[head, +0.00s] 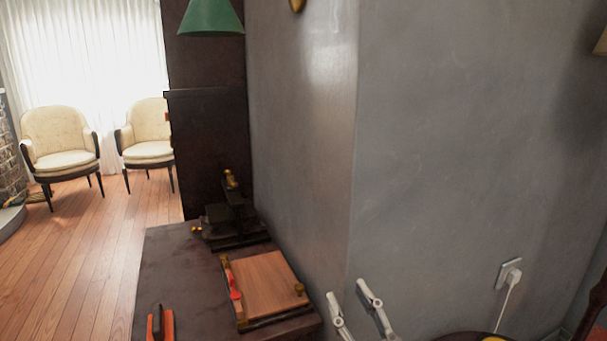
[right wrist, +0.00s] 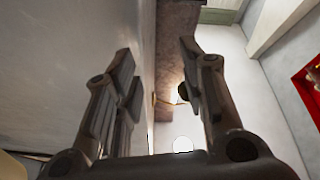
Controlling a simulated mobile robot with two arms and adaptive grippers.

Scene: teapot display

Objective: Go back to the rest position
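My right gripper (head: 350,292) shows at the bottom of the head view, in front of the grey wall and to the right of the dark table. Its two light grey fingers point up and stand apart. In the right wrist view, the fingers of my right gripper (right wrist: 157,55) are spread with nothing held between them. My left gripper is not in the head view. No teapot can be made out in either view.
A dark table (head: 168,260) holds a wooden board with a red handle (head: 265,283), a black device with brass parts (head: 233,218) and an orange-and-black item (head: 160,323). The grey wall (head: 450,150) stands close on the right. Two cream chairs (head: 60,140) stand far left on open floor.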

